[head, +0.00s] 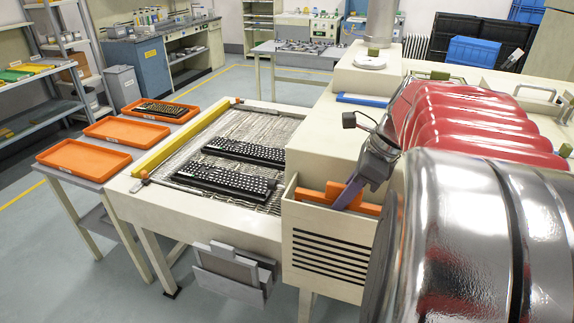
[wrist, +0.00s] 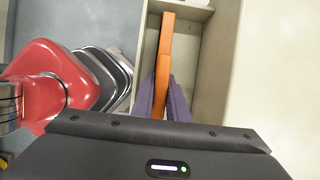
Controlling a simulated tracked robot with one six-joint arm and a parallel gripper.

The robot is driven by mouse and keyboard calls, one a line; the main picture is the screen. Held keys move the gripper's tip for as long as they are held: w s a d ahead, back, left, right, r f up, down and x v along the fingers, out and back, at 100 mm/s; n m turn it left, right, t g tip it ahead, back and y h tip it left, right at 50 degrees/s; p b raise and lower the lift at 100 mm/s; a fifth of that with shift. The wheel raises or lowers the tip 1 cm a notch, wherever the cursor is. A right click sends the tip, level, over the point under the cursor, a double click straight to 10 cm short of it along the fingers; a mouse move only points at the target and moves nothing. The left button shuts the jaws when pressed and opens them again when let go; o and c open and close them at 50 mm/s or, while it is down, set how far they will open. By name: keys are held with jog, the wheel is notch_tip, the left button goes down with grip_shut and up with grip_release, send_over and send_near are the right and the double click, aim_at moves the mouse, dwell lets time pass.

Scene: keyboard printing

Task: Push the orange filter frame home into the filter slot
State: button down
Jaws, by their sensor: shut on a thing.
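The orange filter frame (head: 369,208) shows at the mouth of the filter slot (head: 292,193), a cream open-topped box on the machine's front side. Most of the frame is hidden inside the box; its top edge and a raised tab show. My gripper (head: 347,193) reaches down to the tab with purple fingers. In the wrist view the orange frame (wrist: 165,50) runs between the two purple fingers (wrist: 164,98), which are shut on it. The slot's wall (wrist: 208,60) stands to the right of the frame. How deep the frame sits is hidden.
The slotted vent panel (head: 330,255) is below the slot. A mesh conveyor (head: 260,125) with black keyboards (head: 236,182) lies left of it. Orange trays (head: 85,160) stand on a side table. Grey frames (head: 235,265) hang on the machine's front.

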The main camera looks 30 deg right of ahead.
jog(key=shift+f, duration=1.15)
dwell(4.3)
jog(key=shift+r, duration=0.1)
